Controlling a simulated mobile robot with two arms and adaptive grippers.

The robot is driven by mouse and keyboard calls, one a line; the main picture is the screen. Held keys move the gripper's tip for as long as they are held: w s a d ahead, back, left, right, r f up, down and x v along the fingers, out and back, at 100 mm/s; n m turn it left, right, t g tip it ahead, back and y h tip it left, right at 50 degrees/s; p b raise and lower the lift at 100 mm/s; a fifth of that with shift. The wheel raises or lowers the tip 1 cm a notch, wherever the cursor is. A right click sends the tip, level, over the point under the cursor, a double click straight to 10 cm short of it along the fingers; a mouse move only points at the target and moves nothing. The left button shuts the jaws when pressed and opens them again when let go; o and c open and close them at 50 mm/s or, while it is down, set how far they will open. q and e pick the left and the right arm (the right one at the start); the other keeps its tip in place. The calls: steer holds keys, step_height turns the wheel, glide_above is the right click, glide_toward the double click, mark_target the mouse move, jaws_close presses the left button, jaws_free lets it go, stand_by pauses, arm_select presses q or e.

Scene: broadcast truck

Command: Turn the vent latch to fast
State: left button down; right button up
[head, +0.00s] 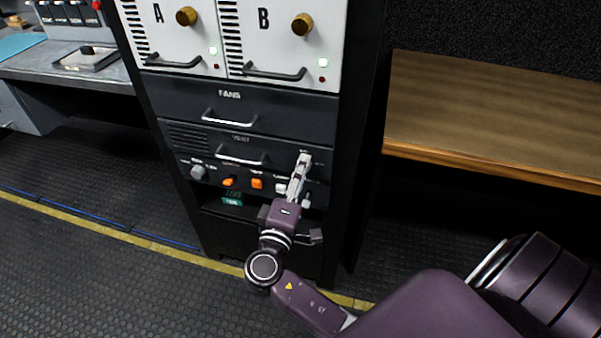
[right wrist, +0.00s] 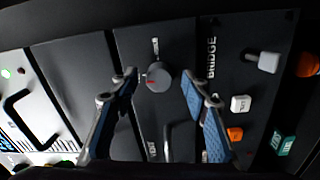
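In the right wrist view, a round grey knob (right wrist: 159,77) with a red pointer mark sits on a dark panel printed VENT. I take it for the vent latch. Small lettering beside it is too small to read. My right gripper (right wrist: 160,83) is open, one finger on either side of the knob; I cannot tell whether either touches it. In the head view my right gripper (head: 302,164) is at the right end of the vent panel (head: 200,136) and hides the knob. My left gripper is not in view.
Below the vent panel is a row with orange switches (head: 257,184), a white button (head: 281,188) and a grey knob (head: 197,172). Bar handles (head: 240,159) stick out from the drawers. A wooden bench (head: 480,115) stands to the right. The floor (head: 90,270) at left is clear.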

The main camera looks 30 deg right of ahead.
steer(key=v, duration=1.2)
steer(key=shift+a, duration=0.1)
